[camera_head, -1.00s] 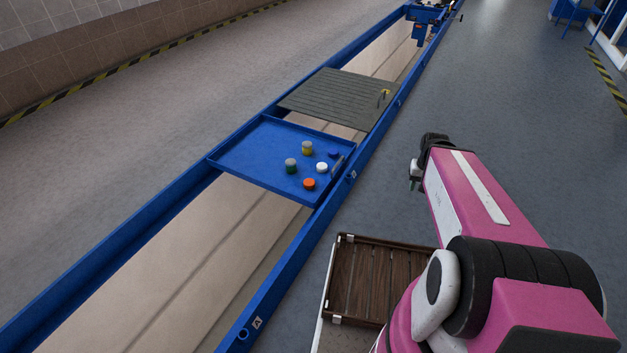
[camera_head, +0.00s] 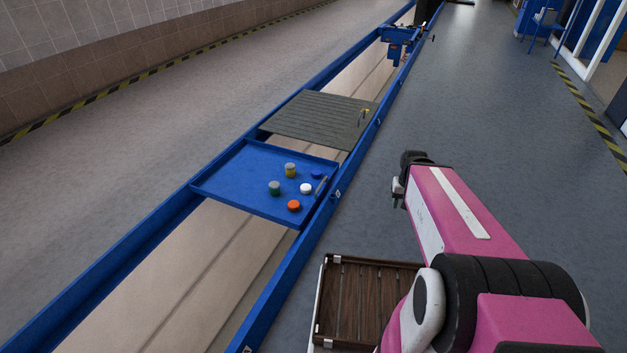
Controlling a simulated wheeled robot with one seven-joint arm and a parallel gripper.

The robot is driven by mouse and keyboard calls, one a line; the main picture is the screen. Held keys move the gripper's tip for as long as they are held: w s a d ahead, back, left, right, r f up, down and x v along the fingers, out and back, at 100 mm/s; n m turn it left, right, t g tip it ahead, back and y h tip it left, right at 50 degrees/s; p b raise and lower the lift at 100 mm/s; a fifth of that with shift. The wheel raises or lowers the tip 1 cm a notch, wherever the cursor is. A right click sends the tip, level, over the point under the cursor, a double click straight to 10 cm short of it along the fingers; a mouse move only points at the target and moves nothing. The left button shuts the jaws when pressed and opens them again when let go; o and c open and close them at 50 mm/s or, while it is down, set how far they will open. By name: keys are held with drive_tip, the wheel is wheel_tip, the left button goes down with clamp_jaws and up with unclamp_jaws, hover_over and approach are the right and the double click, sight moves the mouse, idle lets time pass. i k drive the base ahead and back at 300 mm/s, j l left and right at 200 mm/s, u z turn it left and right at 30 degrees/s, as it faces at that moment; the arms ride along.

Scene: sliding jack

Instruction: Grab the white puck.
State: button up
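The white puck (camera_head: 306,188) lies on a blue tray (camera_head: 232,185) that spans the blue-railed pit. An orange puck (camera_head: 294,205) is just in front of it and a dark blue puck (camera_head: 317,174) just behind it. A green can with a grey top (camera_head: 274,188) and a yellow can with a grey top (camera_head: 290,170) stand to its left. My gripper (camera_head: 397,200) is at the end of my pink arm, to the right of the tray and well apart from the puck. It is small and mostly hidden by my arm, so its opening is unclear.
A dark slatted panel (camera_head: 318,119) lies across the pit behind the tray. The blue rail (camera_head: 323,208) runs between my arm and the tray. A wooden slatted crate (camera_head: 362,300) is at my front.

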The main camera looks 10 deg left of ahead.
sight(304, 188)
drive_tip(key=u, duration=0.4)
drive_tip(key=i+l+u, duration=0.55)
drive_tip(key=l+u, duration=0.15)
drive_tip(key=i+l, duration=0.15)
drive_tip(key=l, duration=0.25)
drive_tip(key=i+l+u, duration=0.1)
drive_tip(key=l, duration=0.25)
drive_tip(key=i+l, duration=0.2)
drive_tip(key=l, duration=0.2)
drive_tip(key=i+l+u, duration=0.1)
drive_tip(key=l, duration=0.25)
drive_tip(key=i+l, duration=0.2)
drive_tip(key=l, duration=0.2)
drive_tip(key=i+l+u, duration=0.1)
drive_tip(key=l, duration=0.3)
drive_tip(key=i+l, duration=0.1)
drive_tip(key=l, duration=0.65)
